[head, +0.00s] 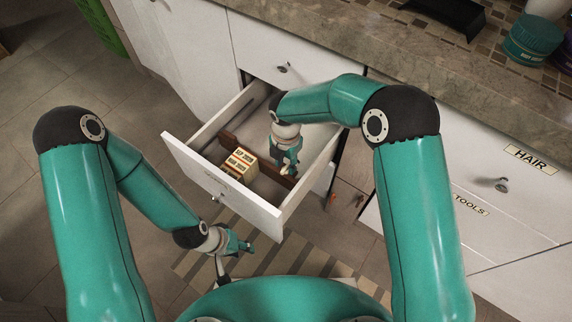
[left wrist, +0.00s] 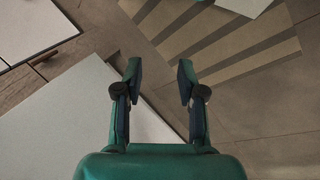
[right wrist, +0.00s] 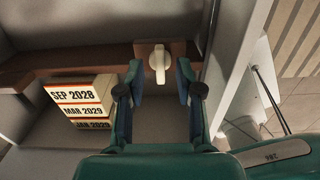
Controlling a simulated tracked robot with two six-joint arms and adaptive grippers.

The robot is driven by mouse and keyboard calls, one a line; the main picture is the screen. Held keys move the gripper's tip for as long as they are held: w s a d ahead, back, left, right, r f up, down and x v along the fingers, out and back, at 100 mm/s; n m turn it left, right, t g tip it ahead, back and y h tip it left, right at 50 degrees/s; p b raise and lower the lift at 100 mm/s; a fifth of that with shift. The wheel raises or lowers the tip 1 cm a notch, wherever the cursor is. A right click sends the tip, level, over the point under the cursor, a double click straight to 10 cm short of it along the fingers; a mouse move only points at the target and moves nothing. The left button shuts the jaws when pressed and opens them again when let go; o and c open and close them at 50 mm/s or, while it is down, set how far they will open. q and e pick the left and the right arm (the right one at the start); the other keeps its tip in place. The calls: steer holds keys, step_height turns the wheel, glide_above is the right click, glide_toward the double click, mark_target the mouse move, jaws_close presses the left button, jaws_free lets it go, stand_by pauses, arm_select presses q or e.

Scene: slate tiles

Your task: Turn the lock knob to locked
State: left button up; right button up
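A small cream knob-like piece (right wrist: 159,62) shows in the right wrist view against the brown divider (right wrist: 95,60) inside the open drawer (head: 265,212). It is a rounded head with a short stem pointing down in the picture; I see no lock marking on it. My right gripper (head: 286,160) is inside the drawer. In the right wrist view its open fingers (right wrist: 159,80) stand on either side of the piece's lower end, and I cannot tell whether they touch it. My left gripper (head: 234,252) is outside, in front of the drawer. In the left wrist view it is open and empty (left wrist: 160,82).
Several cream boxes with printed dates (right wrist: 82,100) sit in the drawer beside the right gripper. The drawer front has a metal pull (head: 216,197). Cabinets labelled HAIR (head: 531,158) and TOOLS (head: 471,206) stand at right. A striped mat (left wrist: 225,40) lies on the tiled floor.

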steer(key=shift+f, duration=0.45)
jaws_close()
